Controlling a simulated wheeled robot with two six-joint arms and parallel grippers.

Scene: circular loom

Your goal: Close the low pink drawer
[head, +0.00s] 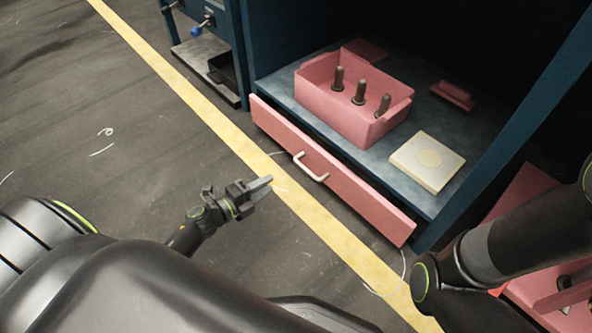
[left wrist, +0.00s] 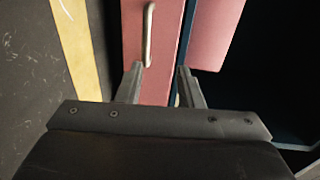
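The low pink drawer (head: 345,190) is at the bottom of the blue cabinet, with a pale bar handle (head: 312,168) on its front. Its front stands slightly out from the cabinet, with a narrow dark gap behind its top edge. My left gripper (head: 266,183) is in front of the drawer, left of and below the handle in the picture. In the left wrist view my left gripper (left wrist: 160,78) has its fingers apart with nothing between them. The drawer front (left wrist: 167,45) and handle (left wrist: 148,38) lie beyond the fingertips. My right gripper is not in view.
A pink bin (head: 330,105) with 3 dark pegs stands on the cabinet shelf (head: 285,88), beside a cream block (head: 427,161) and a small pink piece (head: 452,95). A yellow floor line (head: 225,150) runs past the drawer. Open floor (head: 100,130) lies left.

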